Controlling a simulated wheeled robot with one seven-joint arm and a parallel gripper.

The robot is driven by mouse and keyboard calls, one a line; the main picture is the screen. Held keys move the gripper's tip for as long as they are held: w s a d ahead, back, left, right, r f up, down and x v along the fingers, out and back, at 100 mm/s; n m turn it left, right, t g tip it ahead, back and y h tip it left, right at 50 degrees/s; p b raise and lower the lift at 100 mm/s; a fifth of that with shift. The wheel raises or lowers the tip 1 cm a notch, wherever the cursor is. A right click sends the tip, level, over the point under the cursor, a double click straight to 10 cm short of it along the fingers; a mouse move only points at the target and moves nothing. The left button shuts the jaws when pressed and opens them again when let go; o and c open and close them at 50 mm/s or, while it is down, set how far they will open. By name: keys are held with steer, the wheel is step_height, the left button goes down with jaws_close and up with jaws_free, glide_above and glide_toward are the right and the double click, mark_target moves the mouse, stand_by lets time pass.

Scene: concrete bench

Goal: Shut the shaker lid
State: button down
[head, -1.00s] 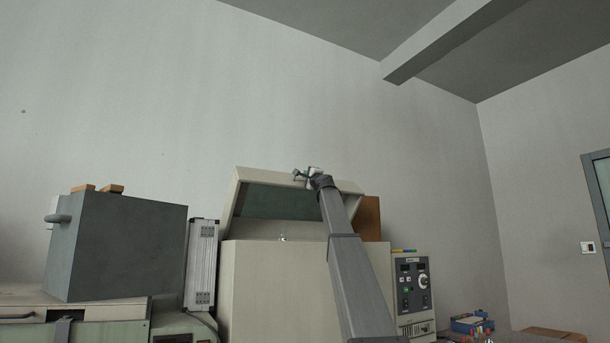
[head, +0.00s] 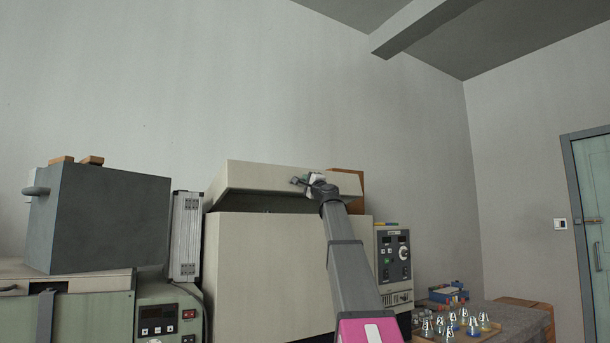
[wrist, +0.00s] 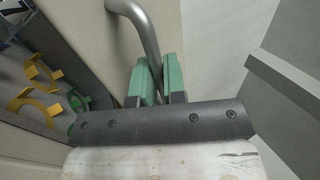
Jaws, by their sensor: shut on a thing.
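The shaker (head: 262,275) is a large beige box in the middle of the head view. Its lid (head: 255,178) is tilted low over the top, with a narrow dark gap under its front edge. My gripper (head: 305,181) is at the lid's front edge, right of its middle. In the wrist view the green fingers (wrist: 160,82) are shut on the grey bar handle (wrist: 143,30) of the lid. Part of the shaker's inside shows at the left of the wrist view, with yellow and green clamps (wrist: 35,90). The far end of the handle is out of that view.
A dark grey box (head: 100,218) and a silver case (head: 185,235) stand left of the shaker. A control unit (head: 395,262) stands close on its right. Several flasks (head: 455,322) stand at the lower right. The wall above the lid is clear.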

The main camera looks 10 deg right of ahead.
step_height(320, 180, down, 10)
steer(key=s+t, duration=0.1)
steer(key=s, duration=0.1)
steer(key=shift+d+t+y, duration=0.3)
stand_by(0.6)
steer(key=shift+s+f, duration=0.15)
steer(key=c, duration=1.2)
jaws_free()
steer(key=shift+f, duration=0.1)
steer(key=v, duration=1)
steer(key=shift+s+d+f, duration=0.1)
steer(key=shift+s, duration=0.15)
